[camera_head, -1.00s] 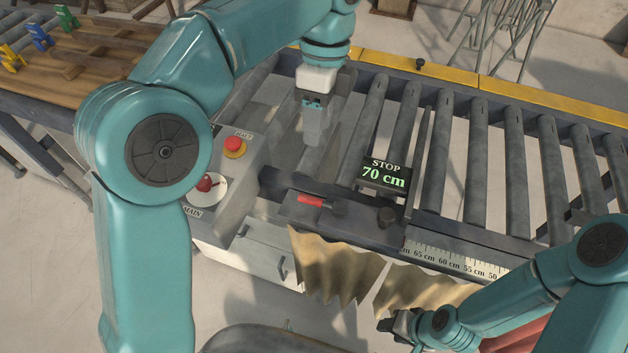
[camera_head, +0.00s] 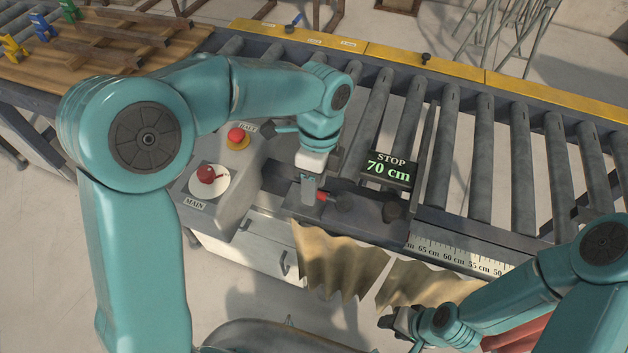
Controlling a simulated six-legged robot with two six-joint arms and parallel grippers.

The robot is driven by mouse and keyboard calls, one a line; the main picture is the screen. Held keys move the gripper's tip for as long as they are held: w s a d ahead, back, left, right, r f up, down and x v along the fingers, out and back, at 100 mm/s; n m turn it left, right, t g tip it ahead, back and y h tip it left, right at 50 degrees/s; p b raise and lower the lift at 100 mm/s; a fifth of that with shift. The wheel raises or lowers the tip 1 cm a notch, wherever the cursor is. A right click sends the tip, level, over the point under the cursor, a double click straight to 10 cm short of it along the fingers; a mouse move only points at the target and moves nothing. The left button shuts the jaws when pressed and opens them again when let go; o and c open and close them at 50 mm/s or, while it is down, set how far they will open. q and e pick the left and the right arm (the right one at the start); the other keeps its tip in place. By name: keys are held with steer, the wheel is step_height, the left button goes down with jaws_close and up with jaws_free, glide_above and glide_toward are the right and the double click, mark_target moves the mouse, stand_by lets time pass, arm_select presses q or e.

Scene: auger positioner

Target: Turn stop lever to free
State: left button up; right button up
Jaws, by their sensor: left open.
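The stop display (camera_head: 388,170) reads "STOP 70 cm". A dark knob (camera_head: 391,211) stands right of the lever. My right gripper (camera_head: 392,322) is low at the bottom right, its jaws too small to judge.
The control box (camera_head: 222,205) with a red HALT button (camera_head: 237,137) and a red MAIN switch (camera_head: 207,174) stands just left of my left gripper. A scale (camera_head: 455,256) runs along the front edge. Brown curtain flaps (camera_head: 345,262) hang below. The rollers (camera_head: 480,165) are bare.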

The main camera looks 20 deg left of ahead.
arm_select(q)
steer(key=shift+s+d+r, duration=0.1)
steer(key=shift+s+d, duration=0.05)
steer(key=c, duration=0.5)
jaws_close()
